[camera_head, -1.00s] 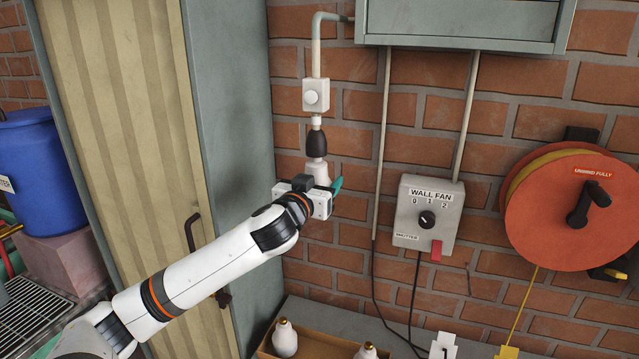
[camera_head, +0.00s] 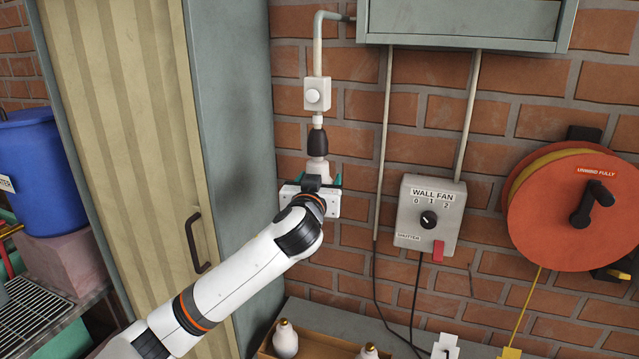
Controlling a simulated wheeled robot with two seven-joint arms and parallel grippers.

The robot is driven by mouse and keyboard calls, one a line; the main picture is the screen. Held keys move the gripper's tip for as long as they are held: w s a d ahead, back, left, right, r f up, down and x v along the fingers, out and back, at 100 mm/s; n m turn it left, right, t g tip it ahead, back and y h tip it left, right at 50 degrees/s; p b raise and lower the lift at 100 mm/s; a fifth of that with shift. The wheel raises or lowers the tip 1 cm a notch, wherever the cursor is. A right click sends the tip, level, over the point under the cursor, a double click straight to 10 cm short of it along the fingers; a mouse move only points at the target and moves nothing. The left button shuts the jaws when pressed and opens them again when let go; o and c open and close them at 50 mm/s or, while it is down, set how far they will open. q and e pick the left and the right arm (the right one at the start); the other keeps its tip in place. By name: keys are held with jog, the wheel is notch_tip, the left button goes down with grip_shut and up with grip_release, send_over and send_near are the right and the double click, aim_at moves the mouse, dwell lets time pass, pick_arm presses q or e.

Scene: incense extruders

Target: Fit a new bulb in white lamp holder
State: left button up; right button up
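A dark lamp holder (camera_head: 317,144) with a white neck hangs from a conduit on the brick wall, below a white switch box (camera_head: 317,95). A white bulb (camera_head: 318,169) sits directly under it; whether it is seated in the holder cannot be told. My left gripper (camera_head: 319,181) is just below the bulb, pointing up to it, with teal fingertips on either side. The gripper body hides the bulb's lower part, and I cannot tell whether the fingers press on it. My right gripper is out of view. Two white bulbs with gold caps, a left one (camera_head: 285,341) and a right one (camera_head: 368,353), stand below.
A wooden tray (camera_head: 318,346) holds the bulbs on a grey surface. A grey cabinet (camera_head: 228,140) stands close left of the holder. A WALL FAN control box (camera_head: 429,214) and an orange reel (camera_head: 558,215) are to the right, with hanging cables between.

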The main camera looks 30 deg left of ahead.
pick_arm(q)
jog(key=o, duration=1.1)
jog(key=shift+s, duration=0.1)
jog(key=shift+s+d+f, duration=0.1)
jog(key=shift+s+d, duration=0.1)
jog(key=shift+s, duration=0.1)
jog(key=b+v, duration=0.4)
jog(key=v, duration=0.7)
jog(key=shift+s, duration=0.1)
